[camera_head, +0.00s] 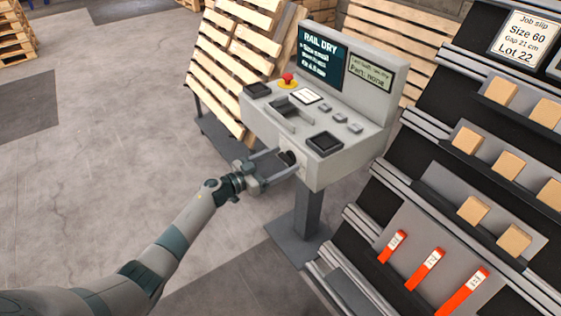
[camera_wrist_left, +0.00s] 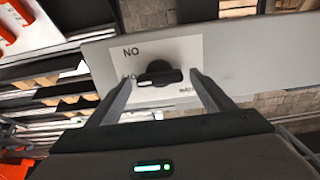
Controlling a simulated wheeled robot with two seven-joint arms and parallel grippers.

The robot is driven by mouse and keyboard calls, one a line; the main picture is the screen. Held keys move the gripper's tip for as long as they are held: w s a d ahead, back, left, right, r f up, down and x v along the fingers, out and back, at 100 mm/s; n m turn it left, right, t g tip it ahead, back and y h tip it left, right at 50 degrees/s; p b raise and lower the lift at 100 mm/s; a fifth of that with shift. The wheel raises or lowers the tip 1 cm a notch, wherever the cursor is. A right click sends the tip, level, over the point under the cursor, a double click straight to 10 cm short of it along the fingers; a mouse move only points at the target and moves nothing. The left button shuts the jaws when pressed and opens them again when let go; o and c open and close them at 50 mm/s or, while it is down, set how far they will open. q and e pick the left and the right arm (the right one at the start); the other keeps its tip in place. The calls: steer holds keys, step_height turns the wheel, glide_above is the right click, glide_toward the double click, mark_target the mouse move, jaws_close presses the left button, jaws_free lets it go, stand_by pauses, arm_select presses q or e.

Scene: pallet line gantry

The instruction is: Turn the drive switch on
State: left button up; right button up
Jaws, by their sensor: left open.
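The drive switch is a black rotary knob (camera_wrist_left: 160,74) on a white label plate (camera_wrist_left: 186,52) on the console's front face. The plate's lettering is partly hidden; "NO" shows at its upper left. In the head view the knob (camera_head: 287,158) is a dark round shape on the grey console (camera_head: 330,165). My left gripper (camera_head: 287,161) is open, its fingers pointing at the console front. In the left wrist view the fingers of my left gripper (camera_wrist_left: 162,78) stand on either side of the knob; I cannot tell whether they touch it. My right gripper is not in view.
The console top carries a red button (camera_head: 288,77) and a screen (camera_head: 323,55) reading "RAIL DRY". A rack (camera_head: 420,190) with wooden blocks (camera_head: 472,209) and orange tags (camera_head: 424,268) stands close at right. Wooden pallets (camera_head: 240,60) lean behind.

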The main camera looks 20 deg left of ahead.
arm_select(q)
steer(key=shift+c, duration=0.9)
steer(key=c, duration=0.9)
steer(key=shift+o, duration=0.2)
steer(key=shift+m, duration=1.4)
steer(key=m+b, duration=0.1)
steer(key=m, duration=0.1)
steer(key=shift+s+f+m, duration=0.1)
steer(key=shift+m, duration=1.1)
steer(key=shift+d+f+m+b, duration=0.1)
steer(key=shift+m+b, duration=0.45)
steer(key=shift+m, duration=0.35)
steer(key=m+b, duration=0.1)
steer(key=m, duration=0.1)
steer(key=shift+m, duration=0.4)
steer(key=m+b, duration=0.1)
steer(key=m, duration=0.2)
steer(key=shift+s+f+b, duration=0.1)
steer(key=shift+b, duration=0.3)
steer(key=shift+m+b, duration=0.65)
steer(key=shift+m, duration=0.95)
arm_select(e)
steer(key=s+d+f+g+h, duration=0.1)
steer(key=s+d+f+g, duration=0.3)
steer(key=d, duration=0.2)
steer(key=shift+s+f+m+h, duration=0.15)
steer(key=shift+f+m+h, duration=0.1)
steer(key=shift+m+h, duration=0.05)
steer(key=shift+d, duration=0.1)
